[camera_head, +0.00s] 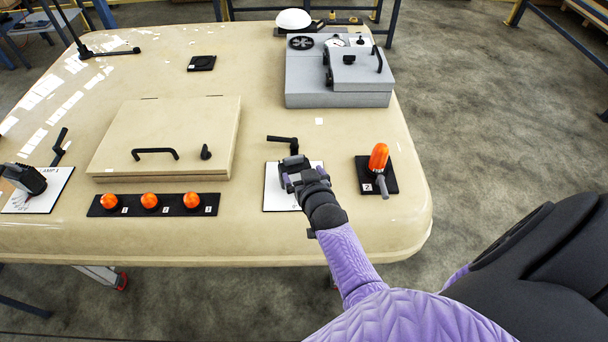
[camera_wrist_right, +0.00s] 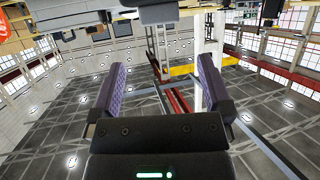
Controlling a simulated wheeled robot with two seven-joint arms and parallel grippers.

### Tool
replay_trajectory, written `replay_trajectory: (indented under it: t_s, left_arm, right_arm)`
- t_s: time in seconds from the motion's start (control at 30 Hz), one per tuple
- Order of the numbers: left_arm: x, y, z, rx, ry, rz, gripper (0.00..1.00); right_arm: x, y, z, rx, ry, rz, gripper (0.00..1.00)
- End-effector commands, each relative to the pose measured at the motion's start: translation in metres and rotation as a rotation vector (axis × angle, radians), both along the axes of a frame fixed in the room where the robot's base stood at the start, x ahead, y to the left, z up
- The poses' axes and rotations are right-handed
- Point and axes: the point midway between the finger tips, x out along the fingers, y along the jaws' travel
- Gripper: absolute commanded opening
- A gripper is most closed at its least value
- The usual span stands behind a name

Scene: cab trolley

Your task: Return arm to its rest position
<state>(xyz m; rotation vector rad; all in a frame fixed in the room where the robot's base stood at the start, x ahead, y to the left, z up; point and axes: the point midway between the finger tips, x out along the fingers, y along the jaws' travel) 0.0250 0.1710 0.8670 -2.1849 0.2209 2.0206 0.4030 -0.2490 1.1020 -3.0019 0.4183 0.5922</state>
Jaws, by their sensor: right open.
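My right arm reaches in from the lower right of the head view with a purple sleeve. Its gripper (camera_head: 290,172) is over a white plate (camera_head: 275,195), just in front of a black lever handle (camera_head: 282,140). Whether it touches the lever cannot be told. In the right wrist view the two purple-padded fingers (camera_wrist_right: 163,88) stand wide apart with nothing between them. My left gripper is not in view.
The beige trolley top (camera_head: 260,240) carries an orange-topped lever (camera_head: 379,157) right of the gripper. A row of orange knobs (camera_head: 149,201), a hatch lid (camera_head: 185,120) and a grey box (camera_head: 310,85) stand left and behind. Grey floor (camera_head: 480,110) lies open at right.

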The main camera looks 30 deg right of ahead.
Motion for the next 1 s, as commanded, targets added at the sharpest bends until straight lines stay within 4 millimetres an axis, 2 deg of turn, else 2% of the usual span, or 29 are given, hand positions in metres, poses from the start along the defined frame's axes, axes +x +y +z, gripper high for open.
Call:
replay_trajectory:
  t_s: [0.23,0.33,0.67,0.97,1.0]
  left_arm:
    - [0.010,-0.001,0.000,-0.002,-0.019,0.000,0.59]
    - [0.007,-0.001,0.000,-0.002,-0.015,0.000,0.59]
    - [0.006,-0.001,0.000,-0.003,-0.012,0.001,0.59]
    - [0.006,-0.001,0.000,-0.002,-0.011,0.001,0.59]
    - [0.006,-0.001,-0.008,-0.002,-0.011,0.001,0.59]
  right_arm:
    - [-0.002,0.000,-0.001,-0.002,0.010,0.003,1.00]
    - [-0.017,0.004,0.000,-0.012,0.097,0.036,1.00]
    - [-0.125,0.060,0.020,-0.009,0.561,0.236,1.00]
    - [-0.226,0.102,0.056,0.015,0.873,0.400,1.00]
    - [-0.228,0.103,0.043,0.017,0.893,0.406,1.00]
